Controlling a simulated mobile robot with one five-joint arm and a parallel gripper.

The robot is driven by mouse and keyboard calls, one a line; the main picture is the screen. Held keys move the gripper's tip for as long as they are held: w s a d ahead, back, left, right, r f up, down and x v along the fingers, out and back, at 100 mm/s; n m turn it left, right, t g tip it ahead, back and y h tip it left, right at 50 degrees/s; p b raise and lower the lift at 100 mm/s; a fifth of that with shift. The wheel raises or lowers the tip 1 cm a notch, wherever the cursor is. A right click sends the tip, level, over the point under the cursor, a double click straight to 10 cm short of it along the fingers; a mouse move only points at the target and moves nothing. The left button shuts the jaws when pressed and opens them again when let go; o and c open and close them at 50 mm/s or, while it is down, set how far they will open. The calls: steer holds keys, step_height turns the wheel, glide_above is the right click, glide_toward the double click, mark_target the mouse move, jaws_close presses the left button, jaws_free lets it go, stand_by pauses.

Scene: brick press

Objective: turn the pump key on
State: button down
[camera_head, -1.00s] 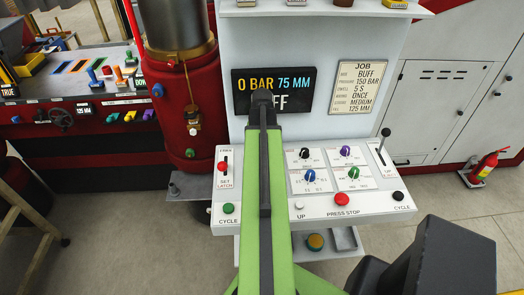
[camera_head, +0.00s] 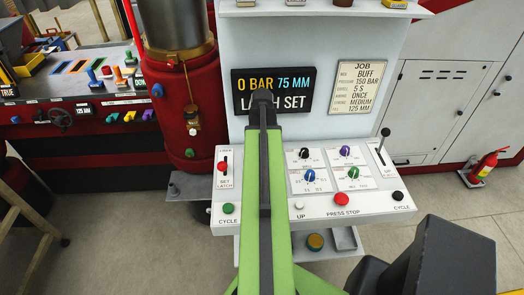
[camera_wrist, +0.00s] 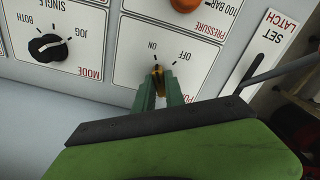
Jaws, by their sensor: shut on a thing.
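The pump key (camera_wrist: 158,70) is a small yellow key in a white panel, with ON and OFF marks beyond it in the wrist view. My gripper (camera_wrist: 161,82), with green fingers, is shut on it and partly hides it. The visible end of the key appears to point toward the ON mark, though its exact angle is hard to tell. In the head view, my green arm hides the key and the gripper. The display (camera_head: 300,92) above the console reads 0 BAR, 75 MM, and a partly hidden line ending in SET.
A black mode knob (camera_wrist: 47,47) and the set latch slot (camera_wrist: 258,66) flank the key panel. The console also carries a red press stop button (camera_head: 341,199), a green cycle button (camera_head: 228,208), several knobs and a lever (camera_head: 383,145) at right.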

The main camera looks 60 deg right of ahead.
stand_by(0.5)
steer(key=c, duration=1.4)
jaws_free()
step_height(320, 180, up, 17)
steer(key=p, duration=1.7)
steer(key=shift+r, duration=0.2)
